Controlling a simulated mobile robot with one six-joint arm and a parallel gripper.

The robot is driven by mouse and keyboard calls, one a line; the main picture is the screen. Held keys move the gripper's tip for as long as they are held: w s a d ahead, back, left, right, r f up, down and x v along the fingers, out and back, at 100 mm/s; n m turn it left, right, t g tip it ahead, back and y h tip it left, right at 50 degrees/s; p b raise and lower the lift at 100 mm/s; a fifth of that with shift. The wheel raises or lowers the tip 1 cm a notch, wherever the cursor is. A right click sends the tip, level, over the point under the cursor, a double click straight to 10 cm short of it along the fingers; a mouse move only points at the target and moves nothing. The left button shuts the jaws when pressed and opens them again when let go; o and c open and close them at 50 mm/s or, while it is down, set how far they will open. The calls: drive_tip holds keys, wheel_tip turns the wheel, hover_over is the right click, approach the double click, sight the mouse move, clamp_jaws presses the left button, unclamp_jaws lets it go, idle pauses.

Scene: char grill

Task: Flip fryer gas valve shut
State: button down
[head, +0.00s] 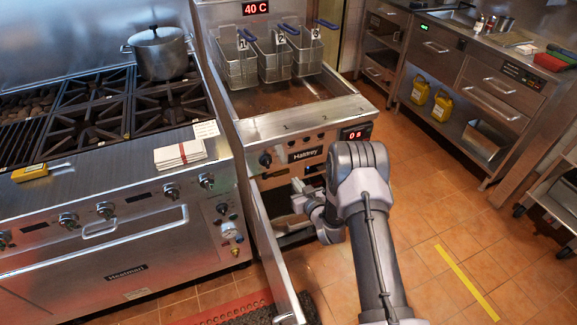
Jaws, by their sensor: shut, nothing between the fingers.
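The fryer (300,120), labelled Haldrey, stands in the middle of the head view with its lower front door (268,250) swung open towards me. My gripper (299,194) is shut and empty at the opening of the cabinet below the fryer's front panel. My arm comes in from the lower right and covers the right part of the opening. I cannot make out the gas valve clearly; the cabinet inside is dark and partly hidden by my gripper and arm. A black knob (265,160) sits on the fryer's front panel, above and left of my gripper.
Three wire baskets (272,62) with blue handles hang at the fryer's back. A range (120,240) with a steel pot (160,53) and folded cloths (180,154) stands close on the left. The open door's edge is near my arm. Tiled floor (425,215) is free on the right.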

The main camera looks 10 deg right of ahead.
sight(286, 171)
drive_tip(key=shift+s+a+f, duration=0.15)
drive_tip(key=shift+f, duration=0.05)
drive_tip(key=b+x, duration=0.4)
drive_tip(key=x, duration=0.5)
drive_tip(key=shift+f, duration=0.2)
drive_tip(key=shift+w+a+b, duration=0.1)
drive_tip(key=shift+w+b, duration=0.2)
drive_tip(key=shift+w, duration=0.15)
